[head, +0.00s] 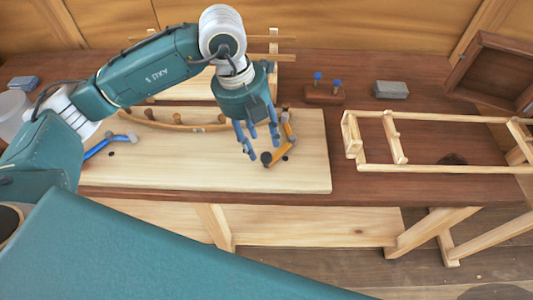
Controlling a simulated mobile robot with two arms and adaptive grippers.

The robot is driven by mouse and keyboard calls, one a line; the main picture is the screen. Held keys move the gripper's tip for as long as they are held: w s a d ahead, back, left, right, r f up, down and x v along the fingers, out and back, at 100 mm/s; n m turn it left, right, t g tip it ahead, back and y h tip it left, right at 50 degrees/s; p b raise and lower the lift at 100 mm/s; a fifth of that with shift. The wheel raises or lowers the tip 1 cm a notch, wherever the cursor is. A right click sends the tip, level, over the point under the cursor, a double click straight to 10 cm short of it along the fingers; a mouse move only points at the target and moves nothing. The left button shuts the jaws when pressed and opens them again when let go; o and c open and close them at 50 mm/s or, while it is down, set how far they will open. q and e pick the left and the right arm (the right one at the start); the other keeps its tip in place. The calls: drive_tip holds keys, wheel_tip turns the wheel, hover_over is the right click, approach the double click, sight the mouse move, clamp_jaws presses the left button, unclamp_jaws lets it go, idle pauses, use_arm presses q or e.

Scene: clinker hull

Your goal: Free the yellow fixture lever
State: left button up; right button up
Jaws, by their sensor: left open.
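The yellow lever (283,152) is on the right part of a pale wooden board (200,168). Its dark round knob end points toward the front left, and its other end reaches up toward the back. My left gripper (262,148) points down just over and left of the lever, with its blue fingers apart. The fingers overlap the lever's near side in the picture; I cannot tell whether they touch it. A blue lever (103,144) is at the board's left. A curved wooden strip (178,124) with several pegs lies along the board's back. My right gripper is not in view.
A pale wooden frame (440,168) lies on the right of the brown bench. A dark block with blue-topped pegs (324,95) and a grey block (391,90) stand at the back. An open wooden box (492,75) is at the far right. The board's front middle is clear.

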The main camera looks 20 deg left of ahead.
sight(265, 154)
use_arm(q)
drive_tip(key=f, duration=0.2)
drive_tip(key=d+f+p, duration=0.1)
drive_tip(key=f, duration=0.4)
drive_tip(key=shift+w+d+f+p, duration=0.25)
drive_tip(key=shift+d+f+p, duration=0.05)
drive_tip(key=shift+f, duration=0.05)
drive_tip(key=shift+c, duration=0.5)
clamp_jaws()
